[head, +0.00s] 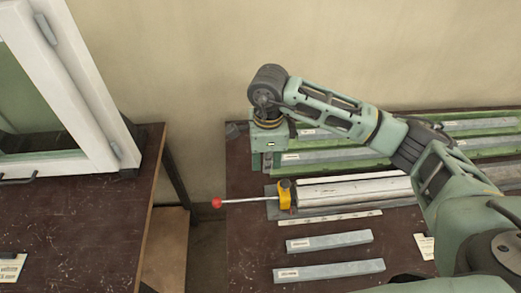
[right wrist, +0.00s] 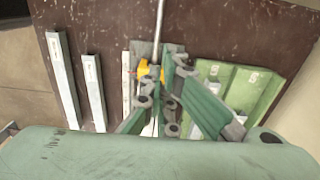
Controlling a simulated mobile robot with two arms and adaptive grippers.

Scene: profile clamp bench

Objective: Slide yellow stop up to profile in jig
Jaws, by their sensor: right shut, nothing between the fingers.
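The yellow stop (head: 285,195) sits at the left end of the grey clamp jig (head: 272,209), with a dark knob on top. A metal rod with a red ball end (head: 217,203) sticks out left from it. The pale profile (head: 350,191) lies in the jig just right of the stop; I cannot tell whether they touch. My right gripper (right wrist: 165,78) is shut and empty, close over the stop. In the right wrist view the stop (right wrist: 147,71) is partly hidden behind the fingers. My left gripper is out of view.
A green rack (head: 340,156) with grey profiles lies behind the jig. A pale strip (head: 345,217) and two loose grey bars (head: 329,242) (head: 330,271) lie in front. A white window frame (head: 75,90) stands on a separate left table, across a gap. The bench's front left is clear.

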